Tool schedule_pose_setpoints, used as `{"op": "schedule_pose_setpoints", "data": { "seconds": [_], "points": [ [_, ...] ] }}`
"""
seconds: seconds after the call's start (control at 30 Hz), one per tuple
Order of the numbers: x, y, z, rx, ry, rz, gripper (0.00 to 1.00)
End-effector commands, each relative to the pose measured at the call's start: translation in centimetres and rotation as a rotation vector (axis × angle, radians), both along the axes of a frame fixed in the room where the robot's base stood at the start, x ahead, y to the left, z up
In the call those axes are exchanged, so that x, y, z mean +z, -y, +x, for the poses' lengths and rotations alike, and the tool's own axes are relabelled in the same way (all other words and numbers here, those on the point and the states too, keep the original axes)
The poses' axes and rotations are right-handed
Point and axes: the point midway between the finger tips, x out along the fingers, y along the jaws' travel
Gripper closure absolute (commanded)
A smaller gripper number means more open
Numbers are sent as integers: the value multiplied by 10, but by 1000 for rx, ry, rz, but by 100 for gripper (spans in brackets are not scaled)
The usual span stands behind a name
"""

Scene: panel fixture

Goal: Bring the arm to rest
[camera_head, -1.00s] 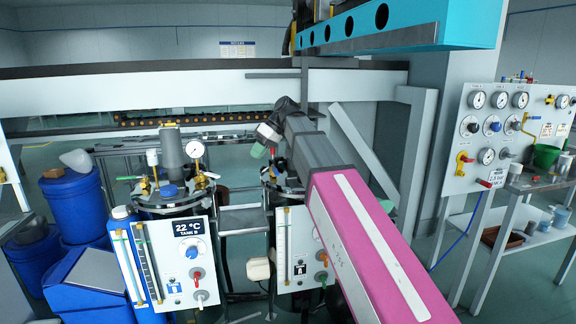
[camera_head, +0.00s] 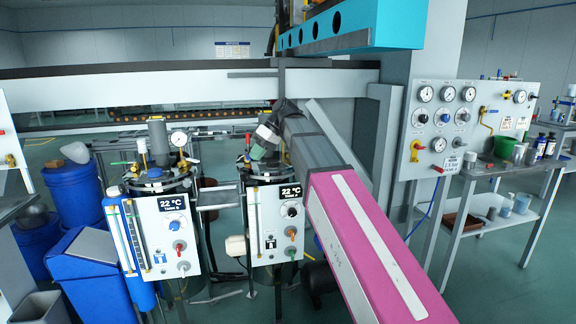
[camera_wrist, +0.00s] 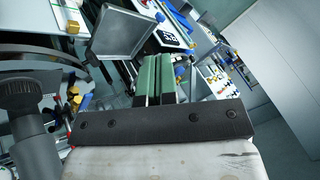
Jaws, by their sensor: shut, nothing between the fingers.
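My arm, with its magenta link (camera_head: 365,245), reaches forward from the lower right of the head view. My gripper (camera_head: 258,152) is at its far end, in front of the upper part of the right tank unit. In the wrist view my gripper's green fingers (camera_wrist: 155,78) lie together with nothing between them. The head view does not show whether the gripper touches the tank unit.
Two tank units with white control panels, left (camera_head: 160,235) and right (camera_head: 276,228), stand close to the arm. A gauge panel (camera_head: 440,125) and a metal table (camera_head: 490,185) stand at right. A turquoise beam (camera_head: 350,28) hangs above. Blue bins (camera_head: 88,268) stand at left.

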Motion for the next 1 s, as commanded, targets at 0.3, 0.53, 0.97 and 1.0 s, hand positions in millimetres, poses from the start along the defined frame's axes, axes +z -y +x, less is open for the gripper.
{"op": "schedule_pose_setpoints", "data": {
  "seconds": [0.3,0.53,0.97,1.0],
  "points": [
    [-40,18,4,-87,-25,-45,100],
    [-85,41,5,-190,-52,-98,100],
    [-237,134,-15,-538,-126,-299,100],
    [-252,143,-19,-572,-130,-319,100]
  ]
}}
